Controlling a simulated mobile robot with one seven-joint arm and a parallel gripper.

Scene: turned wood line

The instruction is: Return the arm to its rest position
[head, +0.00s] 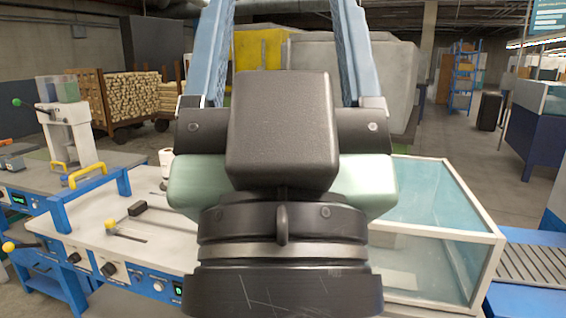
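My gripper (284,40) fills the middle of the head view, close to the camera and pointing up and away. Its black and pale green body is in front, and two blue fingers rise from it on the left and right. The fingers are wide apart, with nothing seen between them except the background. Their very tips are cut off by the top edge. The gripper's body hides the middle of the white-topped bench behind it.
A white workbench (90,222) with blue frame, knobs and yellow handles stands at left. A clear-walled enclosure (440,225) is at right, beside a roller conveyor (540,262). Behind are a stack of wood blanks (133,98) and a grey machine (400,80). Open floor shows at right.

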